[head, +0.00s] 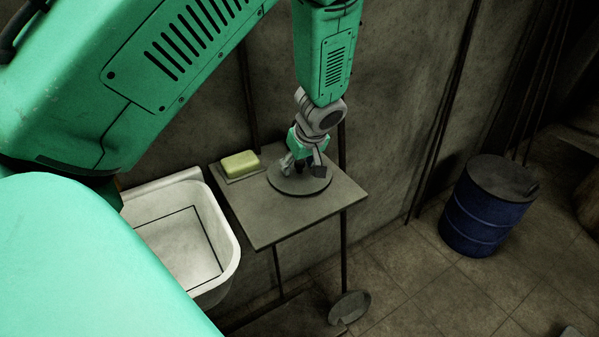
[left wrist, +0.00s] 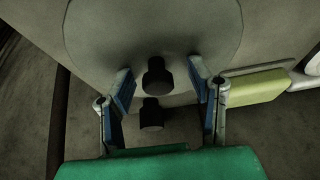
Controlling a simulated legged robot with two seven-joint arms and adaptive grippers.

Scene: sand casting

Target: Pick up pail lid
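The pail lid (head: 288,187) is a flat, round, dark grey disc lying on a small grey table. In the left wrist view the lid (left wrist: 105,35) fills the upper middle, with a dark knob (left wrist: 156,75) on it. My left gripper (head: 306,166) points down over the lid's middle. In the left wrist view its fingers (left wrist: 161,72) stand apart, one on each side of the knob, with visible gaps. The head view hides the knob behind the fingers. A second dark, knob-like shape shows below it; I cannot tell what it is. My right gripper is not in view.
A yellow-green block (head: 240,164), like soap, sits on a dish (head: 258,178) at the table's (head: 262,232) back left corner. A white sink (head: 231,247) stands left of the table. A blue drum (head: 480,222) stands on the tiled floor at right. A wall runs close behind.

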